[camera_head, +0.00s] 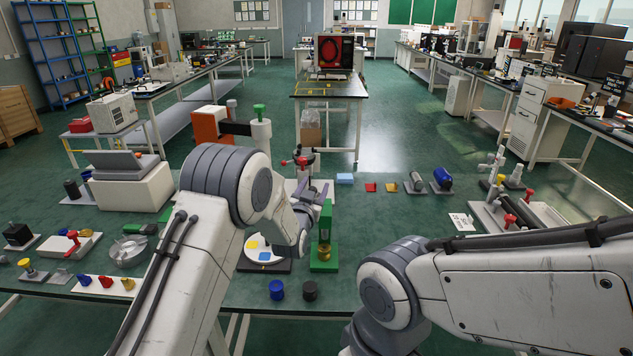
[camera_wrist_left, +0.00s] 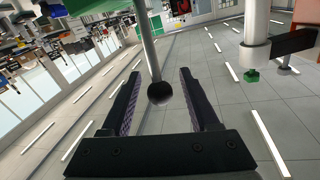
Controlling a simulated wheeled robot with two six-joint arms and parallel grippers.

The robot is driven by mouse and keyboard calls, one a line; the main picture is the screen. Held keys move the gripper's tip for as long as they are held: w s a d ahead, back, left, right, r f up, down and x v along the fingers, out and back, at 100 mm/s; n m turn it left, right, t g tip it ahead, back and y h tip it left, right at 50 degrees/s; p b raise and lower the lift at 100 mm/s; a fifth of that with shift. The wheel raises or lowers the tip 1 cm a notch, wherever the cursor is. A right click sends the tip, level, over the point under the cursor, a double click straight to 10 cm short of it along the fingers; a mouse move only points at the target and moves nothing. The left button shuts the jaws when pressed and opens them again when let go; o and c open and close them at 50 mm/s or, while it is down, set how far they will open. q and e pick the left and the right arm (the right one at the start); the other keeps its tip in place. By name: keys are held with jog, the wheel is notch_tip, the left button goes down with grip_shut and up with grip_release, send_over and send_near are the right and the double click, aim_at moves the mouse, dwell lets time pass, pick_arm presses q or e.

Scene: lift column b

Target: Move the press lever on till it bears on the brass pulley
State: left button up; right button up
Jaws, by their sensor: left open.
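The green press (camera_head: 325,232) stands upright near the middle of the table. The brass pulley (camera_head: 323,252) sits low on its green base. My left gripper (camera_head: 312,190) is just left of the press's upper part, with its fingers apart. In the left wrist view, the press lever (camera_wrist_left: 152,50) is a grey rod ending in a black ball knob (camera_wrist_left: 160,93). The knob lies between the two open fingers of my left gripper (camera_wrist_left: 160,73), with gaps visible on both sides. In the head view I cannot make out the lever. My right arm shows, but its gripper does not.
A dark plate with a white disc and coloured patches (camera_head: 262,248) lies left of the press. A red-topped fixture (camera_head: 298,162) stands behind. Table right of the press is largely clear.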

pick_arm(q)
jog(key=shift+w+d, duration=0.1)
jog(key=shift+w, duration=0.6)
grip_shut()
dwell(0.9)
